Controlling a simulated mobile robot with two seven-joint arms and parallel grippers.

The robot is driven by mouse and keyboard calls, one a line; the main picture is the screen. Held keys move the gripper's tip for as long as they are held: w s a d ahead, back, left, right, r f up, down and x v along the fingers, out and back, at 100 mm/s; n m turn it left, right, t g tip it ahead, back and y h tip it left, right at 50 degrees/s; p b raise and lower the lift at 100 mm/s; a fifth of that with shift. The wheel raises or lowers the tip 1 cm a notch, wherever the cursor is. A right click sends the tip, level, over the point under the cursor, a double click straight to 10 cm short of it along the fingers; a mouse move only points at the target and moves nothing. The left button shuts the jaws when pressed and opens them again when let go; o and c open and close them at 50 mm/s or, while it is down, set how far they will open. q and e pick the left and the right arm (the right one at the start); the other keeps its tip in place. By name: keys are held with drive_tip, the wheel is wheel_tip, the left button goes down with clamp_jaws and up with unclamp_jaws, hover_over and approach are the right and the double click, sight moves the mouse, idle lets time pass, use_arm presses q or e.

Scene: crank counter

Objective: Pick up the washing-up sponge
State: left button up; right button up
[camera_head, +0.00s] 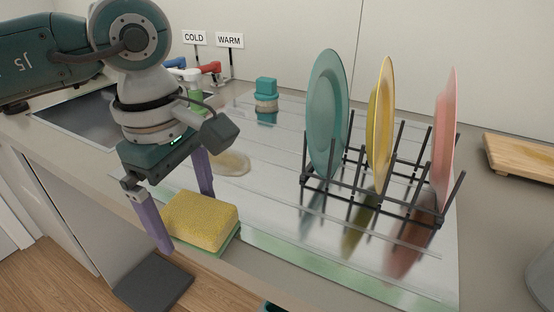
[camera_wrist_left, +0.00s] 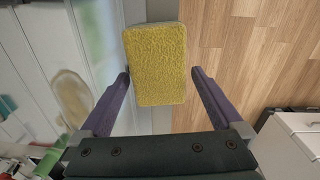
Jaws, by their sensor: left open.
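The washing-up sponge (camera_head: 201,219) is a yellow block with a green underside, lying flat at the counter's front edge, beside the draining board. In the left wrist view the yellow top of the sponge (camera_wrist_left: 155,62) shows between and beyond the fingertips. My left gripper (camera_head: 184,222) is open, with purple fingers pointing down. One finger is at the near left of the sponge and the other behind it. In the wrist view one fingertip lies close to the sponge's left edge, and a narrow gap shows on the right. Contact cannot be told. My right gripper is not in view.
A dark plate rack (camera_head: 372,196) with teal, yellow and pink plates stands on the shiny draining board (camera_head: 270,218). A teal-topped object (camera_head: 266,92) stands behind. A sink (camera_head: 80,117) with taps is at the back left. A wooden board (camera_head: 520,157) lies at right.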

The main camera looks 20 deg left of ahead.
use_arm(q)
drive_tip(key=shift+f, duration=0.2)
drive_tip(key=c, duration=1.3)
drive_tip(key=shift+o, duration=0.2)
